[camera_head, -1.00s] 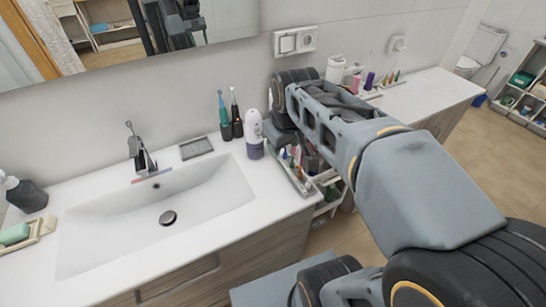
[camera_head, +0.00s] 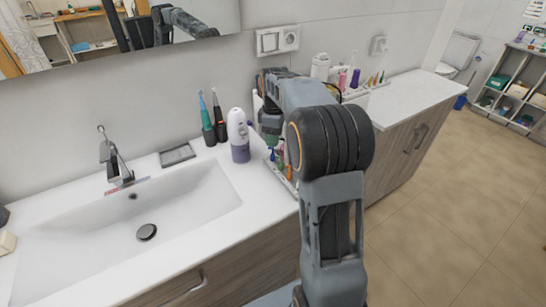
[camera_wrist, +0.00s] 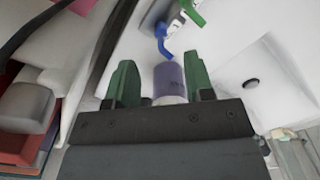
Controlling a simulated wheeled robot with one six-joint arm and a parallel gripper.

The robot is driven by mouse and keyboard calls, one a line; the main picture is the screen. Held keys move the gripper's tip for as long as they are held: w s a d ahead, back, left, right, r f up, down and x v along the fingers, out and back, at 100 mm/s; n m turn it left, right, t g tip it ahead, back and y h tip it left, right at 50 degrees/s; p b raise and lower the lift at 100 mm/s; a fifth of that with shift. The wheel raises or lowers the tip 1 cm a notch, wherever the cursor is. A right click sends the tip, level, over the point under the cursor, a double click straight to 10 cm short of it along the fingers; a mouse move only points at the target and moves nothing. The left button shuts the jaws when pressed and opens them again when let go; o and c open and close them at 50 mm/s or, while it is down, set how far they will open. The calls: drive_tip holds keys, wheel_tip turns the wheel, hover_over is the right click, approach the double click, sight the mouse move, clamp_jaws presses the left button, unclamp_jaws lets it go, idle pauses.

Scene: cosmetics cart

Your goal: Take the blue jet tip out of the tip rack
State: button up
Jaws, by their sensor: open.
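The blue jet tip (camera_wrist: 163,38) shows in the wrist view, above and just beyond the space between my fingertips, apart from them. A green tip (camera_wrist: 188,14) is beside it. My gripper (camera_wrist: 160,78) is open, its two green fingers spread. A purple and white cylinder, which looks like the flosser, shows between the fingers in the picture. In the head view the tip rack (camera_head: 291,185) lies along the counter's right edge, partly hidden by my arm, with several coloured tips at its far part. My gripper is mostly hidden there behind my arm.
The white and purple flosser (camera_head: 239,135) stands just left of the rack. Two electric toothbrushes (camera_head: 213,120) stand behind it, near the wall. The sink (camera_head: 135,225) is to the left. A second counter (camera_head: 410,95) with bottles is at the right.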

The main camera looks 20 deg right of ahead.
sight(273, 154)
drive_tip(key=shift+w+a+f, duration=0.1)
drive_tip(key=shift+f, duration=1.8)
drive_tip(key=shift+w+a+f, duration=0.1)
drive_tip(key=shift+f, duration=1.75)
drive_tip(key=shift+c, duration=0.4)
clamp_jaws()
